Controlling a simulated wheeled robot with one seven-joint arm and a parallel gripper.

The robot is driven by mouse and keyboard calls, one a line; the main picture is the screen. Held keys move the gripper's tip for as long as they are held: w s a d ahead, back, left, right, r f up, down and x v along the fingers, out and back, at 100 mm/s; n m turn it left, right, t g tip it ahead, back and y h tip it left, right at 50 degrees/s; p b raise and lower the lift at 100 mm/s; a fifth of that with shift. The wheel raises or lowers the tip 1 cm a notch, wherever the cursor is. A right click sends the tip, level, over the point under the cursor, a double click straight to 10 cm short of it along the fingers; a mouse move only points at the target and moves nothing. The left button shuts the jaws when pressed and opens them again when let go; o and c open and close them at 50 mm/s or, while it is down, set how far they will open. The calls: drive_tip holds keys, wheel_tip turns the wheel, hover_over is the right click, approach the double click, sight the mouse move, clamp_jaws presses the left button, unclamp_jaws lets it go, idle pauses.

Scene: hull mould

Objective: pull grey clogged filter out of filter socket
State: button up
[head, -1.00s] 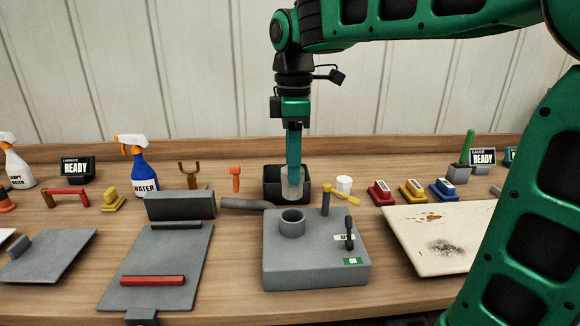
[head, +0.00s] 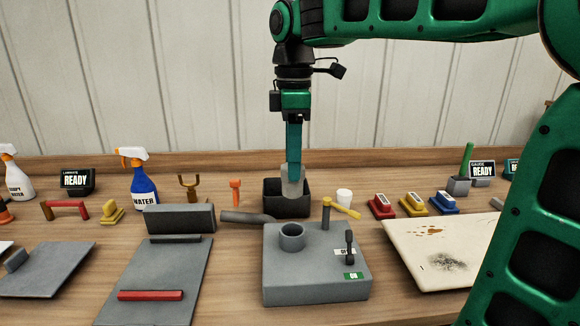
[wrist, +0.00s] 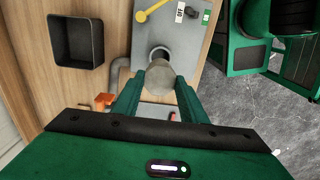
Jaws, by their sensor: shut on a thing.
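My gripper (head: 293,165) points down and is shut on the grey clogged filter (head: 293,184), a pale grey cylinder. The wrist view shows the filter (wrist: 161,78) between the two green fingers. The filter socket (head: 292,236) is a short grey ring on top of a grey block (head: 315,278). The filter hangs above the socket, apart from it, with a gap between them in the head view. In the wrist view the socket's dark opening (wrist: 160,53) shows just beyond the filter.
A black open bin (head: 287,211) stands behind the block. A yellow-handled lever (head: 342,208) and a small black switch (head: 349,246) stand on the block. A grey pipe (head: 246,217) lies left of it. A stained white panel (head: 435,245) is on the right.

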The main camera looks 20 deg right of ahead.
drive_tip(key=shift+r, duration=0.65)
drive_tip(key=shift+r, duration=0.1)
drive_tip(key=shift+r, duration=1.45)
